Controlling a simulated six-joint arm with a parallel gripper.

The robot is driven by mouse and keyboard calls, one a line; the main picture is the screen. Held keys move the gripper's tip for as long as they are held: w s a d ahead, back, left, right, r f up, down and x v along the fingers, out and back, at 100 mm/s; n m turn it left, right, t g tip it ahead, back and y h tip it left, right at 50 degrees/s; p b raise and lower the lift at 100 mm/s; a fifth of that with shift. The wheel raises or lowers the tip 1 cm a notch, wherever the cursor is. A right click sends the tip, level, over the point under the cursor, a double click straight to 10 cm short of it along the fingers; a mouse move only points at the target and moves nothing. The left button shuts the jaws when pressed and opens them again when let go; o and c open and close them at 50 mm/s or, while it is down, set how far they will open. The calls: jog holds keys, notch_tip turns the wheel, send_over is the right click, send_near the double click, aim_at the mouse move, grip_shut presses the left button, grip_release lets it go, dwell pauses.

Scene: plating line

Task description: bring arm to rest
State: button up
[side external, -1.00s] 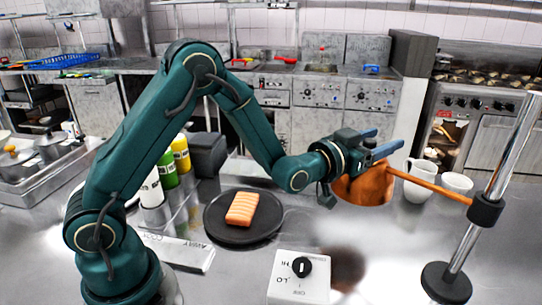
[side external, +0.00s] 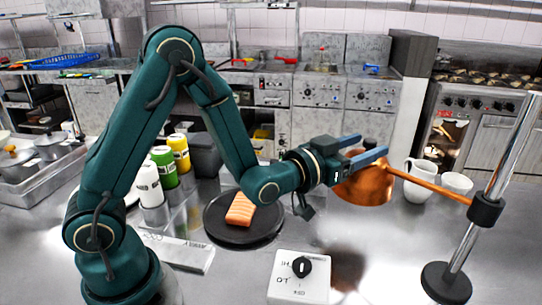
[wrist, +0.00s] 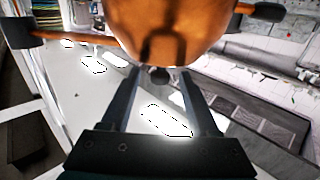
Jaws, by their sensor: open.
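My gripper (side external: 366,150) is open, with its two blue-grey fingers apart and nothing between them. In the side external view it is raised above the counter, in front of a copper heat lamp shade (side external: 368,184) and overlapping it in the picture. In the wrist view the gripper (wrist: 165,75) points toward the shade (wrist: 180,30), which fills the top of the picture. I cannot tell how large the gap to the shade is. My arm is bent, with its elbow high at the left.
The shade hangs on an orange arm from a chrome stand (side external: 466,250). A dark plate (side external: 222,232) with salmon (side external: 241,210) lies under my forearm. A control box (side external: 300,278), bottles (side external: 164,166), a white mug (side external: 419,180) and a cup (side external: 456,183) stand on the counter.

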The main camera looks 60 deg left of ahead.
jog(key=s+a+r, duration=0.2)
jog(key=s+r, duration=0.3)
jog(key=r, duration=0.7)
jog(key=s+f+g, duration=0.6)
jog(key=s+f, duration=0.1)
jog(key=s, duration=0.3)
jog(key=s+f+g, duration=0.6)
jog(key=s+f, duration=0.2)
jog(key=s, duration=0.3)
jog(key=shift+s+a, duration=0.2)
jog(key=shift+a, duration=0.15)
